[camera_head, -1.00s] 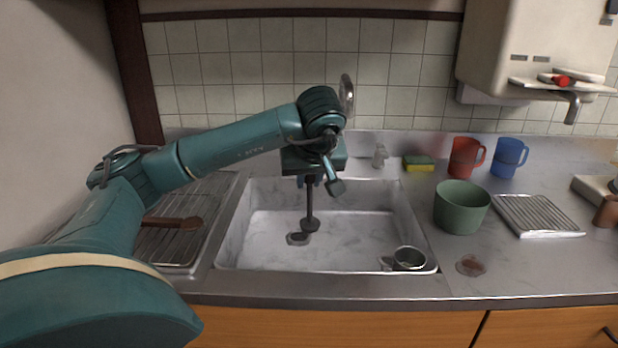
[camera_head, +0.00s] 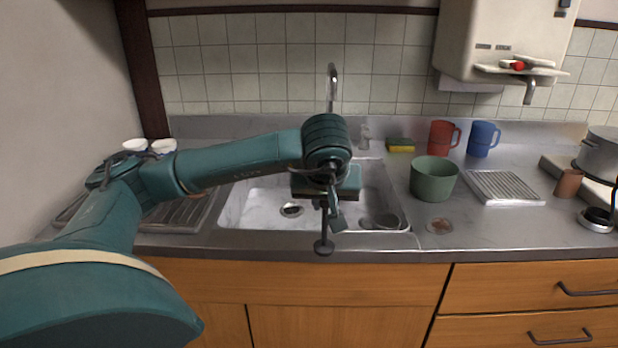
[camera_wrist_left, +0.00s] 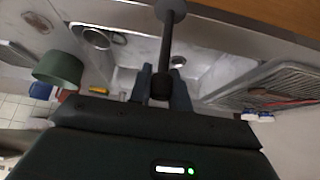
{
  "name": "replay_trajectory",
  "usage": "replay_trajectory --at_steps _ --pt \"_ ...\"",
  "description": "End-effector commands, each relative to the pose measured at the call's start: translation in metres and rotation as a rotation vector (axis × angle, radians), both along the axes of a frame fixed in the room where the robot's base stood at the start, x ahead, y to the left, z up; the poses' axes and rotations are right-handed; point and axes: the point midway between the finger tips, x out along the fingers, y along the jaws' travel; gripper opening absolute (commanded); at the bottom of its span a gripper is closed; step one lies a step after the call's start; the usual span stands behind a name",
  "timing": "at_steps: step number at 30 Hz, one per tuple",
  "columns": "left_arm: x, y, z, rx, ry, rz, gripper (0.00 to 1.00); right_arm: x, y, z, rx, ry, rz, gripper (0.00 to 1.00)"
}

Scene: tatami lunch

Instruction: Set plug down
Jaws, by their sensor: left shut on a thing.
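The plug (camera_head: 324,246) is a dark rod with a round grey disc at its lower end. My left gripper (camera_head: 326,200) is shut on its upper end, and the rod hangs down. In the head view the disc appears in front of the counter's front edge; its exact height above it is hard to tell. In the left wrist view the plug (camera_wrist_left: 168,45) extends from between the fingers (camera_wrist_left: 162,92) toward the counter edge. My right gripper is not in view.
The sink (camera_head: 238,212) has an open drain (camera_head: 291,210) and a metal cup (camera_head: 388,221) inside. A green pot (camera_head: 434,180), a wire rack (camera_head: 503,188) and a brown disc (camera_head: 439,226) are at right. A drying rack (camera_head: 180,215) is at left. The counter's front strip is clear.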

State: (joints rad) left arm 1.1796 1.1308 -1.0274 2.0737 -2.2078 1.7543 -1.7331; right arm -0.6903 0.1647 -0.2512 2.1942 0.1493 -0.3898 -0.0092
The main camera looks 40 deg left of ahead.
Motion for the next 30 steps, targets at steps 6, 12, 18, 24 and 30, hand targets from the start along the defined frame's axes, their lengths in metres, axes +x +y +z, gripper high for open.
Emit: replay_trajectory --at_steps 6,12,18,24,30 --pt "-0.015 -0.067 -0.031 -0.003 0.000 -0.272 0.00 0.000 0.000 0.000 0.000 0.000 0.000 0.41" --pt "-0.025 -0.117 -0.055 -0.005 -0.001 -0.481 0.00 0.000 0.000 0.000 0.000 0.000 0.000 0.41" --pt "-0.034 -0.158 -0.074 -0.005 -0.002 -0.650 0.00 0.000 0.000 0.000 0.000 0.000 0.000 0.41" --pt "-0.033 -0.158 -0.074 -0.005 -0.003 -0.650 0.00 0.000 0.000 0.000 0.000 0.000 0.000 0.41" --pt "-0.033 -0.155 -0.095 -0.002 -0.002 -0.644 0.00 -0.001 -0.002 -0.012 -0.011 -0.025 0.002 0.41"
